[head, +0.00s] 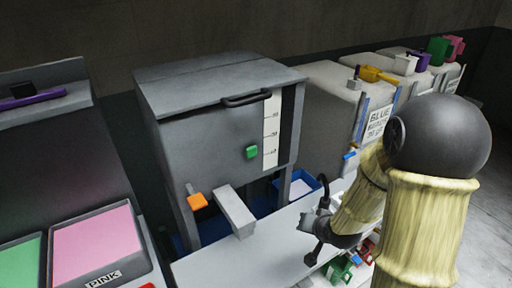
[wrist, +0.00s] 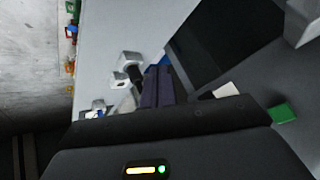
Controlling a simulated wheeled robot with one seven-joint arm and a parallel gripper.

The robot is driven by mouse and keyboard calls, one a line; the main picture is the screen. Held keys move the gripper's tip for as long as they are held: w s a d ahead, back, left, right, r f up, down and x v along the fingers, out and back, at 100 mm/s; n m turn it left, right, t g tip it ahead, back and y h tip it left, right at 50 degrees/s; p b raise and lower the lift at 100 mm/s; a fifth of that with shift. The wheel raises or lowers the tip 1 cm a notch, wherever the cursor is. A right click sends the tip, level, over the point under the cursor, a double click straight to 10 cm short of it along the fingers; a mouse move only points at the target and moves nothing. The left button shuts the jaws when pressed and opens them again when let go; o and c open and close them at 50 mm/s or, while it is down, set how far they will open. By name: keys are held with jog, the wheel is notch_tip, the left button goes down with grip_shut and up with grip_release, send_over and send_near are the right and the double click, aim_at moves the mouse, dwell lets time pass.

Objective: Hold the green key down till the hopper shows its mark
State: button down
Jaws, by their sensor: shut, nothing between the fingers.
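The hopper (head: 200,135) is a grey box with a dark handle on its front. The green key (head: 252,152) sits on that front, left of a white scale strip (head: 271,130) with several dark ticks. A dark strip (head: 287,125) runs beside the scale; I cannot make out a fill level. My gripper (head: 306,223) is right of and below the green key, apart from it. In the wrist view its dark fingers (wrist: 158,72) lie together, shut and empty. A green block (wrist: 283,113) shows at the right there; I cannot tell whether it is the key.
An orange key (head: 197,201) and a grey chute (head: 236,210) are below the hopper front. A blue bin (head: 300,184) stands under the hopper's right side. Pink (head: 95,245) and green (head: 20,264) pads lie left. White machines (head: 330,85) stand behind right.

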jog(key=w+a+r+m+t+y+p, duration=0.3)
jog(key=a+r+m+t+y+p, duration=0.4)
jog(key=r+p, duration=0.3)
jog(key=shift+w+a+r+m+y, duration=0.15)
jog(key=shift+a+r+m+y, duration=0.35)
jog(key=shift+r+m, duration=0.4)
jog(key=shift+w+f+b, duration=0.1)
jog(key=shift+w+b, duration=0.05)
jog(key=shift+b, duration=0.4)
jog(key=b+x, duration=0.1)
jog(key=b, duration=0.4)
jog(key=shift+w+a, duration=0.1)
jog(key=shift+w, duration=0.3)
jog(key=shift+w+a+b, duration=0.1)
jog(key=shift+a+b, duration=0.05)
jog(key=shift+b, duration=0.65)
